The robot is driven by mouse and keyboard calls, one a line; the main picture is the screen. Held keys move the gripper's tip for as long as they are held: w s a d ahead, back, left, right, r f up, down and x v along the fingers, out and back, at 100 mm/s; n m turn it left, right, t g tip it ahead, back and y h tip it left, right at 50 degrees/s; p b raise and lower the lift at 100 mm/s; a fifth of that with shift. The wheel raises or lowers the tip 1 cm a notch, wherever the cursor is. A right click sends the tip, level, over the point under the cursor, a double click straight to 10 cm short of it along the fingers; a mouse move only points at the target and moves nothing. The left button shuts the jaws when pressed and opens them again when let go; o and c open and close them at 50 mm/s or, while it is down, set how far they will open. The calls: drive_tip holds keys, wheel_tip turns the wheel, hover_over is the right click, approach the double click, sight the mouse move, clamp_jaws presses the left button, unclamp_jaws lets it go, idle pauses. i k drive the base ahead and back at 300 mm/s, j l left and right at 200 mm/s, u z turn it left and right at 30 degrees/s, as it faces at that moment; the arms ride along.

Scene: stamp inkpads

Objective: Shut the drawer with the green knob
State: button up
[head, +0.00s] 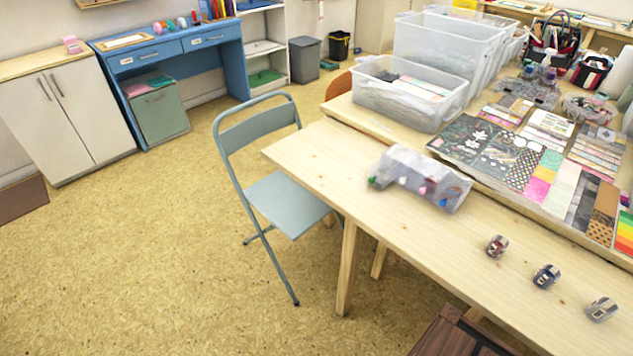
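A small, pale grey, translucent drawer unit (425,170) lies on the wooden table, near its middle. Its front faces the lower left and bears small coloured knobs, among them a pink knob (422,190) and a blue knob (443,202). My gripper is not in view.
A folding chair (285,200) stands left of the wooden table (335,165). Three small tape dispensers, one being (497,246), lie at the table's right. Clear bins (440,55) and paper sheets (490,150) are behind the unit. A brown wooden piece (460,335) is at the bottom. The floor at left is clear.

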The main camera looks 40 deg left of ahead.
sight(382, 171)
drive_tip(key=u, duration=1.35)
